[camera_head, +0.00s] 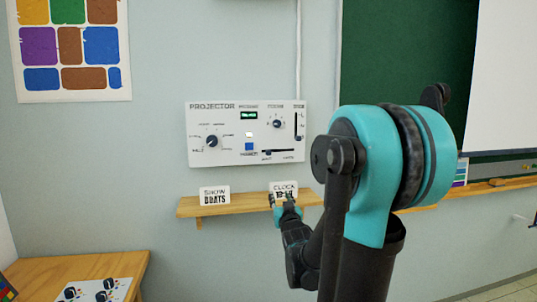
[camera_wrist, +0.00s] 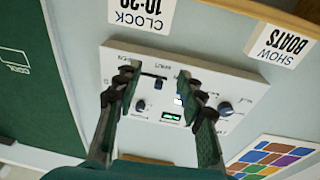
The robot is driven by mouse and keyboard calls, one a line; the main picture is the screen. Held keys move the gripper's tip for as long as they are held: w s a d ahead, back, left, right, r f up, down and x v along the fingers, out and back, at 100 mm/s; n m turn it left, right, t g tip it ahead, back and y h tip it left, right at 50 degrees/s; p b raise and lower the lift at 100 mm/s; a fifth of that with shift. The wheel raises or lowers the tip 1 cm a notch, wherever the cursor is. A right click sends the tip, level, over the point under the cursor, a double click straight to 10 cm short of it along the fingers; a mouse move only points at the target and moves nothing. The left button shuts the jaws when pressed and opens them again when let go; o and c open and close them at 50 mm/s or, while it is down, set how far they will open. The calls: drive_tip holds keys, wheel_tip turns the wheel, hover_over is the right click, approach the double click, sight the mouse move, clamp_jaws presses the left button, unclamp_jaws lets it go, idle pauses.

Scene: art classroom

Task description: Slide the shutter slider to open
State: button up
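The white projector panel (camera_head: 225,155) is on the wall; it also shows, turned upside down, in the wrist view (camera_wrist: 245,88). A horizontal slider (camera_head: 278,152) sits low on it, right of a blue button (camera_head: 249,146), with its dark knob near the left end. A vertical slider (camera_head: 299,118) is at the panel's upper right. The slider labels are too small to read surely. My gripper (camera_head: 285,202) is below the panel, over the shelf's right part. In the wrist view my gripper (camera_wrist: 161,74) is open and empty, its fingers covering parts of the panel.
A wooden shelf (camera_head: 240,207) below the panel holds a "SHOW BOATS" card (camera_head: 214,196) and a "CLOCK" card (camera_head: 283,187), partly behind my gripper. A wooden table (camera_head: 130,262) stands lower left. A green chalkboard (camera_head: 400,50) is at right.

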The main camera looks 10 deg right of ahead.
sight(269, 154)
wheel_tip(269, 154, up, 6)
drive_tip(key=w+t+y, duration=0.1)
drive_tip(key=t, duration=0.2)
drive_tip(key=shift+n, duration=0.4)
drive_tip(key=x, duration=1.7)
drive_tip(key=shift+w+a+r, duration=0.15)
drive_tip(key=shift+a+r, duration=0.05)
drive_tip(key=shift+a, duration=0.15)
clamp_jaws()
